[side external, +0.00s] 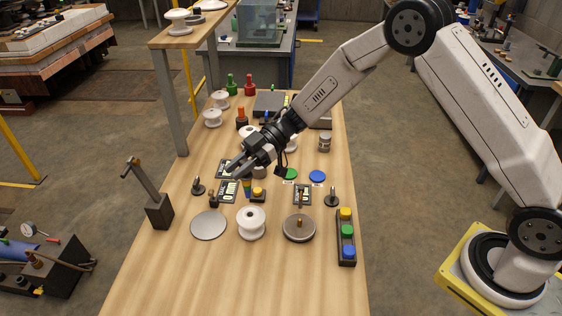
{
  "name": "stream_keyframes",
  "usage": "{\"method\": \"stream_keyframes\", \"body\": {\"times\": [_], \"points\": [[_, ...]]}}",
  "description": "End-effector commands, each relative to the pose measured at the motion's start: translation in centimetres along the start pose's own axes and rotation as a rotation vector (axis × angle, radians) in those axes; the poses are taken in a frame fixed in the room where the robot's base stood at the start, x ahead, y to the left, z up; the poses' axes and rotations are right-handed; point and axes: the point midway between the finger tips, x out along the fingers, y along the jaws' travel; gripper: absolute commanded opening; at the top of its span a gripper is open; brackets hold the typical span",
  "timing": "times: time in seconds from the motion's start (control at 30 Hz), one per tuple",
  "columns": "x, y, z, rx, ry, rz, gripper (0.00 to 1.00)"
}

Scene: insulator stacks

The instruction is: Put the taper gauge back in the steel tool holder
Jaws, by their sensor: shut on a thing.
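My gripper (233,168) reaches in from the upper right over the middle of the wooden table, its fingers pointing down and left. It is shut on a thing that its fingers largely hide. A small tapered piece with coloured bands (247,187) shows just below the fingers and looks like the taper gauge. At this size I cannot see clearly how the fingers grip it. A dark block (159,212) with a tilted steel bar rising from it stands at the table's left edge. I cannot tell whether this block is the steel tool holder.
A white spool (251,223), a grey disc (208,225) and a round plate with a brass knob (299,228) stand in front. A rack of coloured buttons (346,237) is at right. Small dark stands (332,197) flank the middle. The table's front is clear.

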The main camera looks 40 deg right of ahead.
Motion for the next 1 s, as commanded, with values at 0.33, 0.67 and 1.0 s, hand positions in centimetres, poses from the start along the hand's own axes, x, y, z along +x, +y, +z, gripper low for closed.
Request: {"method": "stream_keyframes", "body": {"times": [0.33,0.67,1.0], "points": [[-1.2,2.5,0.7,0.02,-0.005,0.094,0.0],[-6.1,10.2,3.3,0.102,-0.014,0.399,0.0],[-12.5,16.3,6.0,0.204,-0.005,0.687,0.0]]}}
